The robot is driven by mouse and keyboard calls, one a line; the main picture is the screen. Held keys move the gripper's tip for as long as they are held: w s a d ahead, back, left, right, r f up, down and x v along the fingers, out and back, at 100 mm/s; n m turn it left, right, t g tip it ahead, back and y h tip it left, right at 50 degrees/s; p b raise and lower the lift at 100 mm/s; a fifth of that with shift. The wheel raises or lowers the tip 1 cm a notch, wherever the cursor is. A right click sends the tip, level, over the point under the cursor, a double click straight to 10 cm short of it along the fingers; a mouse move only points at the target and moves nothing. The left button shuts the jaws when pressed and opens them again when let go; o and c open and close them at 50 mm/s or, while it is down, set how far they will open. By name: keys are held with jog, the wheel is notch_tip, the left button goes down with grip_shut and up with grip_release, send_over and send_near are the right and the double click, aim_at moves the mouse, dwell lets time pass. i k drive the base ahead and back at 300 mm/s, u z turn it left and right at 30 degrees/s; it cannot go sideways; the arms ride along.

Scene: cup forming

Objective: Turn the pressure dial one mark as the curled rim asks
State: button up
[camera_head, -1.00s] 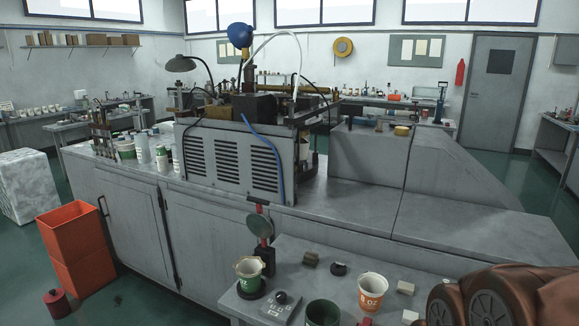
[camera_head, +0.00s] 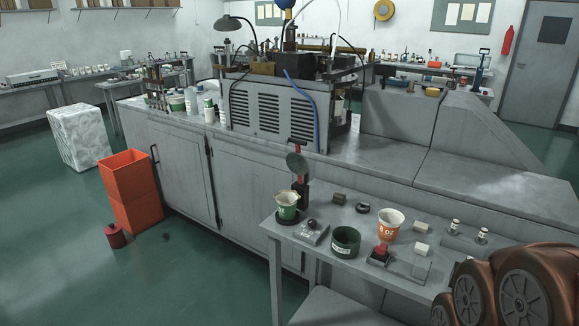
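A green and white paper cup (camera_head: 287,207) stands on a dark round base at the left end of the small front table. Its rim looks uneven and flared. An orange and white cup (camera_head: 388,227) stands further right. My gripper is out of view; only brown round links of my arm show at the lower right.
A dark green cylinder (camera_head: 345,242), a red-topped tool (camera_head: 380,254) and white blocks (camera_head: 421,249) share the front table (camera_head: 285,237). The long grey cabinet with the vented machine (camera_head: 268,110) is behind. Orange bins (camera_head: 130,180) stand on open floor at the left.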

aim_at(312, 223)
jog(key=u, duration=1.35)
jog(key=i, duration=5.05)
jog(key=z, duration=4.9)
jog(key=i, duration=0.8)
jog(key=u, duration=0.05)
